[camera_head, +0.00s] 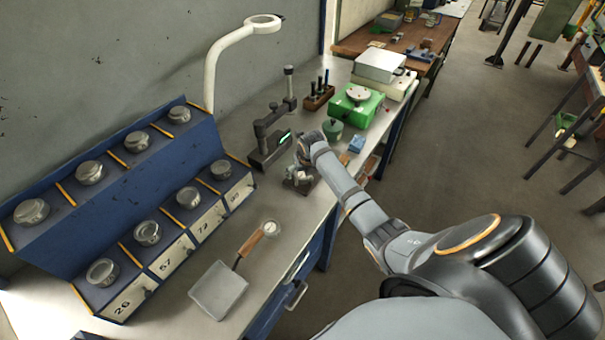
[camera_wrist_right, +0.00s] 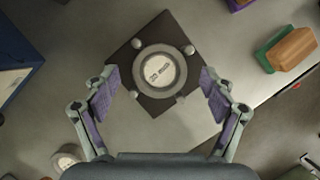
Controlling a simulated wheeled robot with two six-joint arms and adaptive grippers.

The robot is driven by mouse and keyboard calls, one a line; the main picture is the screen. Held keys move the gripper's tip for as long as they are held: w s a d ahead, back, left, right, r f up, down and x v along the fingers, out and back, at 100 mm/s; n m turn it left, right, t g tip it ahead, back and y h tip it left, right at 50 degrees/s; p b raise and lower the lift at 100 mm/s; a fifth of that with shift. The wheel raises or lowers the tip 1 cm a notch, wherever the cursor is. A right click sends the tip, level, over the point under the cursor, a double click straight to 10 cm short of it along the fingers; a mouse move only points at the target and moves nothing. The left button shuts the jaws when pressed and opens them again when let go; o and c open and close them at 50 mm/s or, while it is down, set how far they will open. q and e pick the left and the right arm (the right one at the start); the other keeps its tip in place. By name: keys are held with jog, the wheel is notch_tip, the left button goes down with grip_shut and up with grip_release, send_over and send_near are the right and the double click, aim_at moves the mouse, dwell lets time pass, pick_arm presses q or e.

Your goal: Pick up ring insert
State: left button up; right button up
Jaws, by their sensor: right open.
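A round grey metal ring (camera_wrist_right: 164,72) with a pale lettered centre lies on a dark square plate (camera_wrist_right: 139,93) in the right wrist view. It looks like the ring insert, though similar round metal pieces (camera_head: 148,233) sit on the blue rack. In the head view the plate is mostly hidden by my right gripper (camera_head: 303,160). In the right wrist view that gripper's fingers (camera_wrist_right: 160,84) are open, one to each side of the ring, apart from it. Nothing is between the pads in their grip. My left gripper is in neither view.
The blue numbered rack (camera_head: 110,200) stands at the left. A dark measuring stand (camera_head: 268,150) is close behind the gripper. A green device (camera_head: 355,105) and blue block (camera_head: 356,144) lie beyond. A wooden-handled scoop (camera_head: 218,290) lies nearer, with bare bench around it.

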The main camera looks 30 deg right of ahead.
jog(key=shift+w+f, duration=0.15)
jog(key=shift+f, duration=0.2)
jog(key=shift+r, duration=0.1)
grip_shut()
